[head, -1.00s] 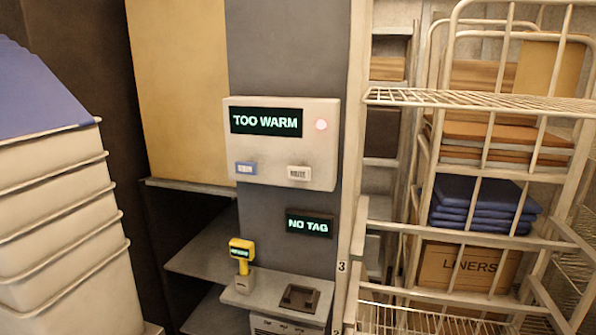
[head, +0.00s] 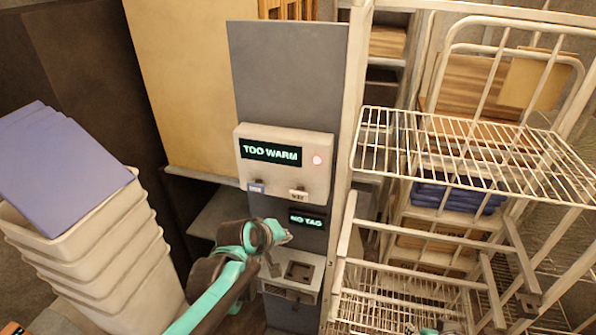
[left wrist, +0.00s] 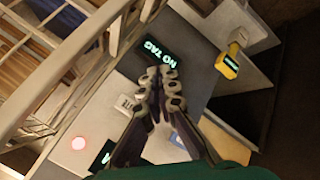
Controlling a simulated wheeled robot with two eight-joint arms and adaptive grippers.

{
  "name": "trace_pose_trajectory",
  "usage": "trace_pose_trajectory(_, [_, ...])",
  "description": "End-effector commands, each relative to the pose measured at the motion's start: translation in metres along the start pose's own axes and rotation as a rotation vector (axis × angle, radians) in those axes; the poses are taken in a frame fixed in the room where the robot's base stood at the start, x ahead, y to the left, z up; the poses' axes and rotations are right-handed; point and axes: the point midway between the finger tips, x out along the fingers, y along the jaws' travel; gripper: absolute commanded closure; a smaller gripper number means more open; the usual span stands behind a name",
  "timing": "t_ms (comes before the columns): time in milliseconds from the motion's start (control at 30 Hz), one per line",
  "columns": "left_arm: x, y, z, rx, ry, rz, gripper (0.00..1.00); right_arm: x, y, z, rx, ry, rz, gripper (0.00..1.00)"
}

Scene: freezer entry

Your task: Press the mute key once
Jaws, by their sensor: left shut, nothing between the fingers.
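The light alarm panel (head: 325,185) is on a grey column and shows TOO WARM, with a glowing pinkish lamp. The white mute key (head: 298,194) is at its lower right; it shows in the left wrist view (left wrist: 127,102) left of my fingers. A blue key (head: 256,187) is at its lower left. My left gripper (head: 287,238) is shut and empty, below the panel near the NO TAG display (head: 306,220). In the left wrist view its fingertips (left wrist: 161,76) overlap that display's lower edge. Contact with any key is not visible.
A wire rack (head: 450,130) stands close on the right. Stacked pale bins (head: 90,255) stand at the left. A small shelf (head: 315,285) is below the panel. A yellow handheld device (left wrist: 230,65) shows in the left wrist view.

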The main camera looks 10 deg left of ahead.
Motion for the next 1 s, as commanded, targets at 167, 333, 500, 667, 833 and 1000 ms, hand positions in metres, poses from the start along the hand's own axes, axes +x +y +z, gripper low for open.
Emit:
trace_pose_trajectory(167, [-0.01, 0.02, -0.019, -0.063, 0.002, 0.016, 1.0, -0.025, 0.0, -0.018, 0.0, 0.0, 0.0, 0.6])
trace_pose_trajectory(333, [-0.008, 0.021, -0.021, -0.075, 0.002, 0.019, 1.0, -0.025, 0.0, -0.018, 0.0, 0.0, 0.0, 0.6])
trace_pose_trajectory(500, [-0.007, 0.021, -0.021, -0.074, 0.002, 0.019, 1.0, -0.025, 0.0, -0.017, 0.0, 0.0, 0.0, 0.6])
trace_pose_trajectory(667, [-0.005, 0.022, -0.022, -0.074, 0.002, 0.019, 1.0, -0.024, 0.0, -0.017, 0.0, 0.0, 0.0, 0.6])
trace_pose_trajectory(833, [0.005, 0.029, -0.03, -0.073, 0.001, 0.019, 1.0, -0.022, 0.0, -0.015, 0.0, 0.0, 0.0, 0.6])
trace_pose_trajectory(1000, [0.022, 0.041, -0.044, -0.074, 0.002, 0.018, 1.0, -0.018, 0.0, -0.013, 0.0, 0.0, 0.0, 0.6])
